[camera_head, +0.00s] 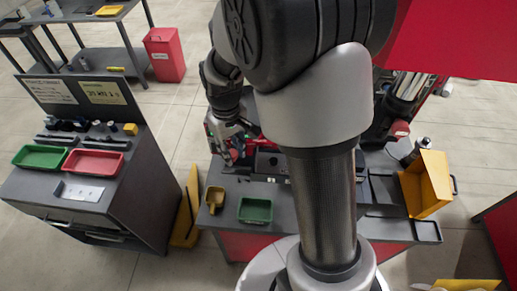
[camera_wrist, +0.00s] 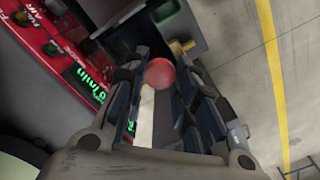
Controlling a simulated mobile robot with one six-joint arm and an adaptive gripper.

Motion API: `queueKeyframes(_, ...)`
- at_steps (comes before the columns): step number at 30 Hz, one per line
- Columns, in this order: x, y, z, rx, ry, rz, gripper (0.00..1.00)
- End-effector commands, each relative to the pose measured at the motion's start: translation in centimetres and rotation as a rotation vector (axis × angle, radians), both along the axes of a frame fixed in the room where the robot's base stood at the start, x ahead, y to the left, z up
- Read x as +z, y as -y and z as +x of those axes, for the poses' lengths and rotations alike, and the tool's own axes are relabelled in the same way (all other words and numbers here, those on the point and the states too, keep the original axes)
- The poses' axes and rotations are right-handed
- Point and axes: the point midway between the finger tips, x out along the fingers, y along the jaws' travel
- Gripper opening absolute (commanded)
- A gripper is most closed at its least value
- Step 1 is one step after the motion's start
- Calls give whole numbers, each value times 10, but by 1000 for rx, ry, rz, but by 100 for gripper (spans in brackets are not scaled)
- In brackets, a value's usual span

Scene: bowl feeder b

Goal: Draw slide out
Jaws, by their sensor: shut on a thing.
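A round red knob (camera_wrist: 159,74) shows between my gripper's fingertips (camera_wrist: 161,68) in the wrist view, with one finger on each side of it. My gripper is shut on this knob. What the knob is fixed to is mostly hidden behind it and the fingers; a pale strip runs below it. In the head view my gripper (camera_head: 226,143) is low over the back left part of the machine bench (camera_head: 207,222). The slide itself cannot be made out there, as my arm covers much of the bench.
A red panel (camera_wrist: 65,58) with green lit digits lies close left of my fingers. A green tray (camera_head: 255,210) and a yellow scoop (camera_head: 214,197) are on the bench. A yellow bin (camera_head: 427,184) is at right.

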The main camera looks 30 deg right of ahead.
Motion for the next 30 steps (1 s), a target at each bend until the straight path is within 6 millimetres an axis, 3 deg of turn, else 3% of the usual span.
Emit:
queueKeyframes(3,2,-23,17,5,6,0,0)
queueKeyframes(6,1,-33,24,2,7,0,0)
queueKeyframes(17,1,-38,27,-1,11,2,0)
queueKeyframes(18,2,-38,27,-1,11,2,28)
queueKeyframes(27,1,-37,26,-1,7,1,48)
queueKeyframes(30,1,-36,25,-1,5,1,48)
